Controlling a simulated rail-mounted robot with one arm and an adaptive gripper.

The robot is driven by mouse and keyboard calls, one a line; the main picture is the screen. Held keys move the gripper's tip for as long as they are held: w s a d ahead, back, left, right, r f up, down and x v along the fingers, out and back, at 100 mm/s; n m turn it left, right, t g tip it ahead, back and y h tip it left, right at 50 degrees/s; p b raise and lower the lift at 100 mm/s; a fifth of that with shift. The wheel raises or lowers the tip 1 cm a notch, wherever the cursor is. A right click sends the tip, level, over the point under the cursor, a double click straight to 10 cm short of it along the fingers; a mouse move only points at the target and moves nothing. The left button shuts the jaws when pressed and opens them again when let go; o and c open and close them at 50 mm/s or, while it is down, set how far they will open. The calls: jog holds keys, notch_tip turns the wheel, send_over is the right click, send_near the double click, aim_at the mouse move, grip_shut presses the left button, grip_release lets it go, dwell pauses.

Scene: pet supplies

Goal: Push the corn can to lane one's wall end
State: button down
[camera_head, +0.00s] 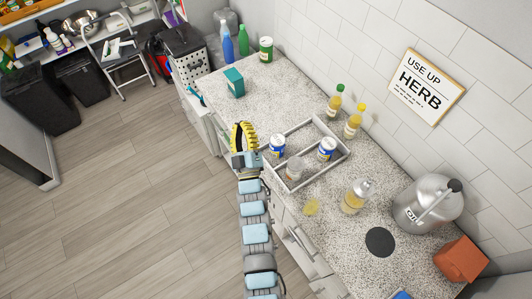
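A grey divided tray (333,132) lies on the speckled counter, split into lanes by a thin divider. One blue-and-white can (277,146) stands upright at the tray's left side, close to my gripper. A similar blue-and-white can (327,149) stands upright toward the tray's right end. A pale, clear-looking jar (294,169) stands at the tray's near side. The labels are too small to read, so I cannot tell which can is the corn can. My gripper (243,136), with yellow-and-black fingers, is left of the left can. Its finger gap and any contact are unclear.
Two bottles (354,121) stand behind the tray by the tiled wall. A glass jar (355,197), a steel pot (428,203) and a dark round pad (380,242) are to the right. A teal box (234,82) stands at the back left. Counter between box and tray is clear.

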aim_at(277, 146)
jog(key=w+f+n+g+h+b, duration=0.3)
jog(key=w+f+n+g+b, duration=0.45)
jog(key=w+f, duration=0.75)
jog(key=s+f+n+g+h+b, duration=0.35)
jog(key=s+n+g, duration=0.35)
jog(key=s+g, duration=0.5)
jog(key=shift+m+g, duration=0.25)
jog(key=shift+g, duration=0.5)
jog(key=x, duration=0.3)
jog(key=w+x, duration=0.1)
jog(key=x, duration=0.6)
jog(key=shift+w+d+r, duration=0.2)
jog(key=shift+w, duration=0.15)
jog(key=shift+d+f+p, duration=0.15)
jog(key=shift+f+p, duration=0.05)
jog(key=shift+p, duration=0.1)
jog(key=shift+w+d, duration=0.45)
jog(key=shift+d, duration=0.3)
jog(key=shift+w+d, duration=0.45)
jog(key=shift+d, duration=0.3)
jog(key=shift+w+d, duration=0.1)
jog(key=shift+d+b, duration=0.1)
jog(key=shift+b, duration=0.2)
